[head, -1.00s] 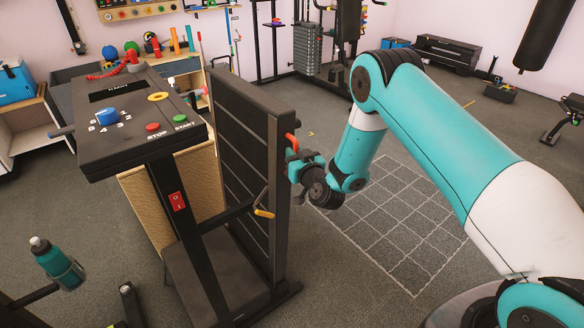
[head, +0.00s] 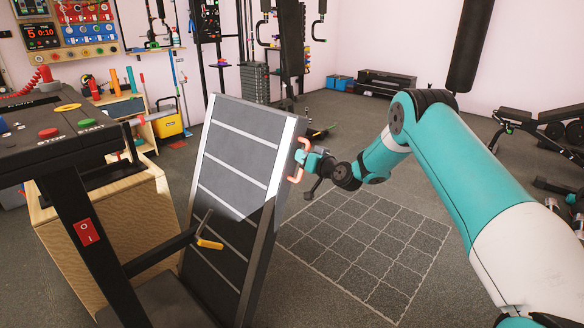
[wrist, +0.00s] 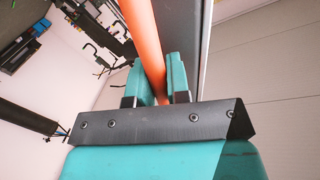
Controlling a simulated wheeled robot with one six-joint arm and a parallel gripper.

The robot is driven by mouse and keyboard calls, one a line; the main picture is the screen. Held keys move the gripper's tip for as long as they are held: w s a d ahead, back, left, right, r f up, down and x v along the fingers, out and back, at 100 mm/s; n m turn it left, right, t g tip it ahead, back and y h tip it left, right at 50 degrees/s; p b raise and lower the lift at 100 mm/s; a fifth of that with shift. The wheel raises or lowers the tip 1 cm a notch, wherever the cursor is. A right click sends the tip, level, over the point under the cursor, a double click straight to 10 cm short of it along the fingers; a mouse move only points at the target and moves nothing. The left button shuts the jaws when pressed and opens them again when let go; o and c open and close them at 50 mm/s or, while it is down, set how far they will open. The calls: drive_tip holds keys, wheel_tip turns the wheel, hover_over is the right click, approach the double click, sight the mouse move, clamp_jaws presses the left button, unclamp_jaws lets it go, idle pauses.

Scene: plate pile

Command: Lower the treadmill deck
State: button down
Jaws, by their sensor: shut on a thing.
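The treadmill deck (head: 221,215), a dark panel with pale cross stripes, stands tilted up from the treadmill base, leaning to the right in the head view. An orange handle (head: 296,163) sits on its right edge near the top. My gripper (head: 304,160) is shut on this handle. In the wrist view the orange bar (wrist: 143,35) runs between my two teal fingers (wrist: 159,83). A yellow-tipped lever (head: 208,243) sits low beside the deck. The treadmill console (head: 62,125) with red and green buttons is at the left.
A marked grid (head: 365,250) on the floor right of the deck is clear. A weight bench (head: 545,125) stands at the far right and a black punching bag (head: 470,45) hangs at the back. A wooden cabinet (head: 110,225) stands behind the console post.

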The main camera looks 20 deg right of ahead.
drive_tip(key=shift+w+d+f, duration=0.15)
drive_tip(key=shift+d+f, duration=0.05)
drive_tip(key=shift+d, duration=0.3)
drive_tip(key=shift+w+d+f, duration=0.1)
drive_tip(key=shift+d+f, duration=0.05)
drive_tip(key=shift+d, duration=0.3)
drive_tip(key=c, duration=1.1)
unclamp_jaws()
drive_tip(key=shift+s+d+r, duration=0.1)
drive_tip(key=shift+d, duration=0.1)
drive_tip(key=shift+a, duration=0.3)
